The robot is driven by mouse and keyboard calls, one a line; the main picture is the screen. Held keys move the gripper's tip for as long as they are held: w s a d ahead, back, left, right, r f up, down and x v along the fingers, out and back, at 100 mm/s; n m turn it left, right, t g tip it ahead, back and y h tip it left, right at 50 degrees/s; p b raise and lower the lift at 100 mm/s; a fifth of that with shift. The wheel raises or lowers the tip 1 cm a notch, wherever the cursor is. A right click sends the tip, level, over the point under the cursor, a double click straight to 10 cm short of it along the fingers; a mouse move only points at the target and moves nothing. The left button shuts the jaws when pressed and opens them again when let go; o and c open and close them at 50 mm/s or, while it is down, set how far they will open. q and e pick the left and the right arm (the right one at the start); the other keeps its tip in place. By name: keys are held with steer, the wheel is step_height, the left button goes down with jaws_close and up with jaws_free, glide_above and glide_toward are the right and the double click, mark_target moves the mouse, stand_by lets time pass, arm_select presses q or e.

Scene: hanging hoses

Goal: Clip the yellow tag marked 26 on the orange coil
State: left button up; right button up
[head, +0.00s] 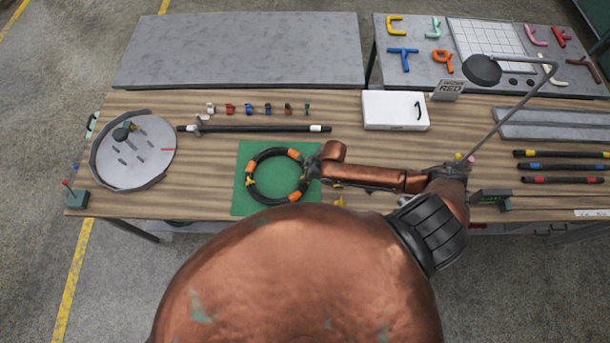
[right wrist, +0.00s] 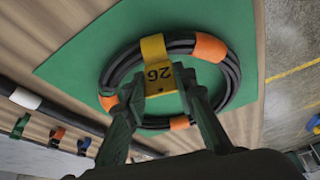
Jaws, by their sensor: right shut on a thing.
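A black hose coil with orange bands (head: 252,193) lies flat on a green mat (head: 243,208); the coil also shows in the right wrist view (right wrist: 228,88). My right gripper (head: 313,168) is at the coil's right side in the head view. In the right wrist view its fingers (right wrist: 164,84) are shut on the yellow tag marked 26 (right wrist: 154,48). The tag's upper part lies across the black hose, beside an orange band. I cannot tell whether it is fastened around the hose. My left gripper is not in view.
Several small coloured clips (head: 248,108) stand in a row behind the mat, with a black hose (head: 265,128) in front of them. A round grey disc (head: 135,150) is at the left. A white box (head: 395,110) and a thin bent arm (head: 510,112) are at the right.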

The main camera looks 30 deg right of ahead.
steer(key=shift+f+b, duration=0.35)
steer(key=shift+f, duration=0.3)
stand_by(0.4)
steer(key=o, duration=1.2)
steer(key=shift+d+r, duration=0.1)
steer(key=shift+r, duration=0.1)
steer(key=v, duration=1.1)
steer(key=shift+s+d+r, duration=0.1)
steer(key=shift+r, duration=0.15)
